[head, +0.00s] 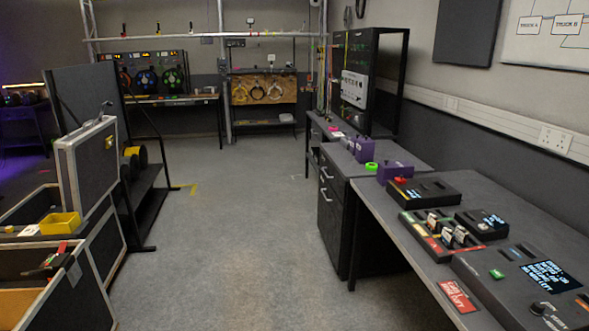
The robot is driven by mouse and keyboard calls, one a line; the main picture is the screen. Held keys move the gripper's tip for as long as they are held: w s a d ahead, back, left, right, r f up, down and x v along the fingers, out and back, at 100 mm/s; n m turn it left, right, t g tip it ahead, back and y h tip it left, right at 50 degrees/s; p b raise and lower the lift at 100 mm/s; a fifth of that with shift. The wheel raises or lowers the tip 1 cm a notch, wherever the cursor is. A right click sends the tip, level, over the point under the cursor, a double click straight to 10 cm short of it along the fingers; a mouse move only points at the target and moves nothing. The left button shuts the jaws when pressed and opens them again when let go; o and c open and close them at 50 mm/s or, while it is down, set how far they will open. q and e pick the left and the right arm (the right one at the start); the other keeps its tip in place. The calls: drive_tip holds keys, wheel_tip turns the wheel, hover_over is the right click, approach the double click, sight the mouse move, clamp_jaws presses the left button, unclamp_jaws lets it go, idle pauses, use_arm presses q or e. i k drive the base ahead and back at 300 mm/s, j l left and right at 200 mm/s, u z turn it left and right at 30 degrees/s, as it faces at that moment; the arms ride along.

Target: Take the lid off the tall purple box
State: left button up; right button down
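A tall purple box (364,150) stands on the dark workbench along the right side. It is small in the view, and I cannot make out where its lid meets the body. A second, lower and wider purple box (396,171) stands nearer to me on the same run of benches. A bright green ring-shaped item (371,166) lies beside the two boxes. Neither of my grippers shows in the head view.
The nearer desk (408,236) holds several black devices, including a console with a screen (545,277). A dark drawer cabinet (333,215) stands under the bench. Open flight cases (88,165) stand at the left. The grey floor (225,240) between is clear.

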sight(366, 141)
drive_tip(key=i, duration=2.05)
